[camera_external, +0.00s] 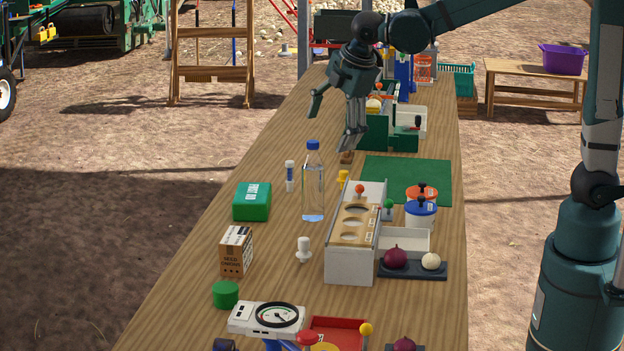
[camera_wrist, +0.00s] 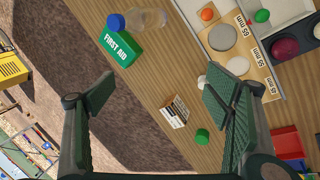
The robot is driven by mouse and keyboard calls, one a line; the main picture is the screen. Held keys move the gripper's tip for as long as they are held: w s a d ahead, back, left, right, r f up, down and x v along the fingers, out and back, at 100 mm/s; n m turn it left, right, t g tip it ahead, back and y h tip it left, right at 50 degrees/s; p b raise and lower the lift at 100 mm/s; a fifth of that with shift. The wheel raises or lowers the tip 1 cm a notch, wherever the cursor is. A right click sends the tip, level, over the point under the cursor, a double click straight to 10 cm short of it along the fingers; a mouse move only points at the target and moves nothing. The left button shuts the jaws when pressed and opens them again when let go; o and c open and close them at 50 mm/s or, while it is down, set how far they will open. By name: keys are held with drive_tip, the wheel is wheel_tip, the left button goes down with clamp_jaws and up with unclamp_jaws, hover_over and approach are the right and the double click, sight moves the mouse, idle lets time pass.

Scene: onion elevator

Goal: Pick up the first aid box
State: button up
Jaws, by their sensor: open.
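The first aid box (camera_external: 252,202) is a green box with white lettering, lying on the left side of the long wooden table. In the wrist view the first aid box (camera_wrist: 120,42) shows at the upper left, with its FIRST AID label readable. My gripper (camera_external: 332,122) is above the table, farther back than the box and to its right in the external view. Its fingers are spread wide with nothing between them. In the wrist view my gripper (camera_wrist: 148,95) also shows open, and the box lies beyond the fingertips.
A clear bottle with a blue cap (camera_external: 313,185) stands just right of the box. A small cardboard box (camera_external: 237,252) and a green cylinder (camera_external: 226,294) are nearer the camera. A white sizing box (camera_external: 352,264) stands to the right. The table's left edge is close to the box.

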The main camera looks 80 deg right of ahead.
drive_tip(key=w+d+f+n+g+h+p, duration=0.1)
drive_tip(key=w+d+f+n, duration=0.2)
drive_tip(key=w, duration=0.4)
drive_tip(key=w+d+f+n+g+p, duration=0.15)
drive_tip(key=w+d+f, duration=0.25)
drive_tip(key=w, duration=0.4)
drive_tip(key=n+h+p, duration=0.1)
drive_tip(key=n, duration=0.3)
approach(257, 191)
drive_tip(key=shift+w+d+f+g, duration=0.1)
drive_tip(key=shift+d+f+g, duration=0.15)
drive_tip(key=shift+f, duration=0.3)
drive_tip(key=shift+w+d+f+g, duration=0.1)
drive_tip(key=shift+f+g, duration=0.1)
drive_tip(key=shift+f, duration=0.4)
drive_tip(key=shift+w+d+f+n, duration=0.25)
drive_tip(key=shift+f+n, duration=0.1)
drive_tip(key=shift+f, duration=0.25)
drive_tip(key=shift+x, duration=1.3)
drive_tip(key=shift+b+x, duration=0.4)
drive_tip(key=shift+x, duration=2.2)
